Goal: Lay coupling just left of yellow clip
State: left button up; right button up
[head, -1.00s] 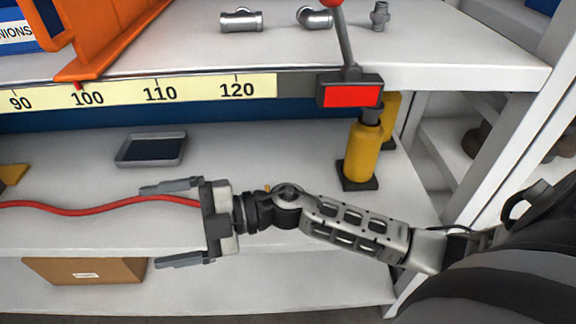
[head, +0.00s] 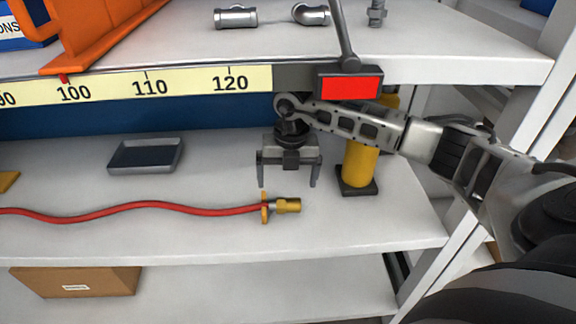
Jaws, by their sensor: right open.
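The coupling, a brass fitting (head: 288,205), lies on the lower shelf at the end of a red hose. A thin upright yellow piece, which looks like the yellow clip (head: 265,208), stands at the hose end, just left of the brass fitting. I cannot tell whether it grips the hose or only stands against it. My right gripper (head: 288,184) is open and empty, fingers pointing down, just behind and above the coupling and apart from it. My left gripper is out of view.
The red hose (head: 130,208) runs left along the lower shelf (head: 380,222). A grey tray (head: 146,154) lies behind it. A yellow post (head: 360,166) stands right of my gripper. The upper shelf's scale strip (head: 110,85) and a red-faced box (head: 350,88) overhang. A carton (head: 75,282) sits below.

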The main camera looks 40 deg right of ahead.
aim_at(285, 200)
jog(key=f, duration=0.8)
jog(key=shift+w+a+b, duration=0.1)
jog(key=shift+a+b, duration=0.15)
jog(key=shift+b, duration=0.05)
jog(key=shift+r, duration=0.1)
jog(key=c, duration=1.2)
jog(key=shift+o, duration=0.7)
jog(key=shift+r+p, duration=2.75)
jog(key=shift+r, duration=0.45)
